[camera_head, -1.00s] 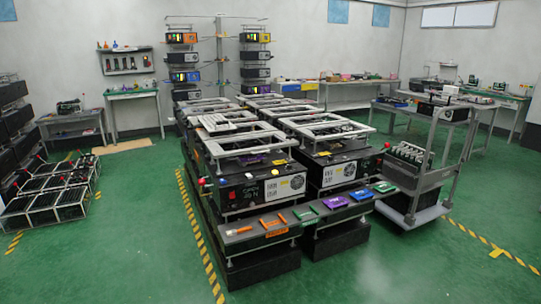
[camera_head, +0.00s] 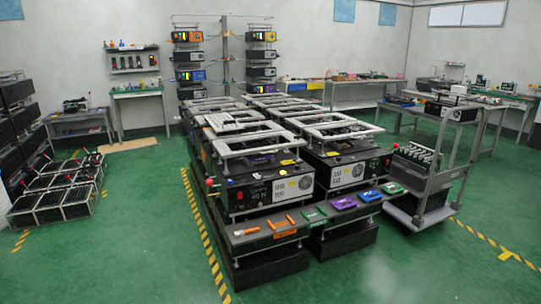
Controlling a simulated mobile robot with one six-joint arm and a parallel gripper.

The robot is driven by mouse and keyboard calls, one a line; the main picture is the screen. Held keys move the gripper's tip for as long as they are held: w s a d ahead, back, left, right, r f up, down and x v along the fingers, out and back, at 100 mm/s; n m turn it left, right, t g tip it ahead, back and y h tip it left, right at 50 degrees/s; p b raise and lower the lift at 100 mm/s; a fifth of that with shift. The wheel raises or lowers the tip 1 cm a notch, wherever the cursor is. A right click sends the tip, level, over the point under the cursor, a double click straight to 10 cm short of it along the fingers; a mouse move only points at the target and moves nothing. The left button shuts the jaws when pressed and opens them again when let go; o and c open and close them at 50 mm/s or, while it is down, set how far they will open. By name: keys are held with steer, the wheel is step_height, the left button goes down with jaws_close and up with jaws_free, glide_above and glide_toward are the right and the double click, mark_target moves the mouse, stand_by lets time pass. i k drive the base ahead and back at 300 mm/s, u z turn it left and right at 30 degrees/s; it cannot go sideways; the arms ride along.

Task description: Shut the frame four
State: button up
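Several light grey rectangular frames lie over black boxes on a central block of fixtures. Which is frame four cannot be told; no number is readable. The front left frame (camera_head: 252,143) sits raised above its black box (camera_head: 250,192), with a gap where a purple part (camera_head: 258,160) and a yellow part (camera_head: 288,162) show. The front right frame (camera_head: 335,127) lies over another black box (camera_head: 345,172). Several frames lie behind them, partly overlapped. My gripper is not in view.
A low front shelf (camera_head: 245,241) holds orange, green, purple and blue parts. A grey cart (camera_head: 430,207) stands close on the right. Crates (camera_head: 50,192) sit on the floor at the left. Green floor (camera_head: 130,240) is clear at left and front, with yellow-black tape (camera_head: 205,240).

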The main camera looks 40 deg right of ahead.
mark_target(221, 147)
steer(key=z, duration=0.05)
steer(key=i, duration=1)
steer(key=u, duration=0.05)
